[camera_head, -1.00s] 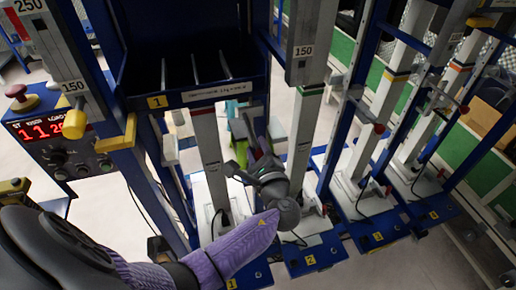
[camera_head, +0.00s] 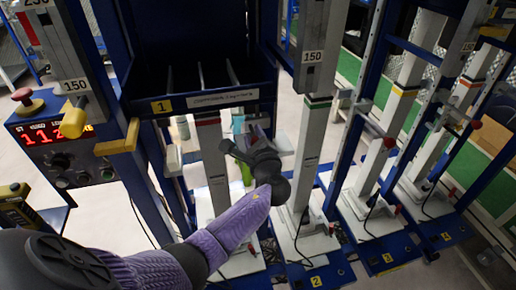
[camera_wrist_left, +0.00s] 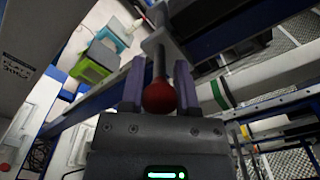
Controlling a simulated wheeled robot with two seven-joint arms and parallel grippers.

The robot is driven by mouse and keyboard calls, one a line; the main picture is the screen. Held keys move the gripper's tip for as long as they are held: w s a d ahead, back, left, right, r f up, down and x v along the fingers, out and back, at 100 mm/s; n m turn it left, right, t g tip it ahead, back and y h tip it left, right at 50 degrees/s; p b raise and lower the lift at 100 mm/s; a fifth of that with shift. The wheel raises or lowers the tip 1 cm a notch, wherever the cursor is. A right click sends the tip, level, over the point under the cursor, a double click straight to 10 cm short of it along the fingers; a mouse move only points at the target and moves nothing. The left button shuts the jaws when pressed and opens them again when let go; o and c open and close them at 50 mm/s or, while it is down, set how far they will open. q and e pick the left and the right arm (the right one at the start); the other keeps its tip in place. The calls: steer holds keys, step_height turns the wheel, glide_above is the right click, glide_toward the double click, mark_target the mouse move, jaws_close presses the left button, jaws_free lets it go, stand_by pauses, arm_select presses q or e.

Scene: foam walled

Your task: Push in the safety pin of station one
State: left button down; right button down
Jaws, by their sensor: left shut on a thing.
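Station one carries a yellow "1" label (camera_head: 162,106) on its blue tray, with its pale upright post (camera_head: 214,165) below. My left arm, in a purple sleeve, reaches in from the left, and my left gripper (camera_head: 248,145) is beside that post, under the tray. In the left wrist view, the safety pin's red ball knob (camera_wrist_left: 160,96) sits between the two purple-grey fingers of my left gripper (camera_wrist_left: 160,84), which are shut on it. The pin's grey rod runs up from the knob toward a pale bracket (camera_wrist_left: 157,40). The knob is hidden in the head view. My right gripper is not in view.
A control box with a red display (camera_head: 56,132) and a red mushroom button (camera_head: 22,96) stands at the left. Station two's post (camera_head: 307,150) and further stations stand close on the right. A green object (camera_wrist_left: 92,66) lies beyond.

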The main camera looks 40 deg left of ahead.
arm_select(q)
steer(key=c, duration=0.7)
jaws_free()
steer(key=shift+c, duration=0.2)
steer(key=o, duration=0.4)
steer(key=shift+w+a, duration=0.15)
steer(key=shift+a, duration=0.05)
steer(key=shift+d, duration=0.1)
steer(key=p+v, duration=0.1)
steer(key=v, duration=0.9)
steer(key=shift+p, duration=0.35)
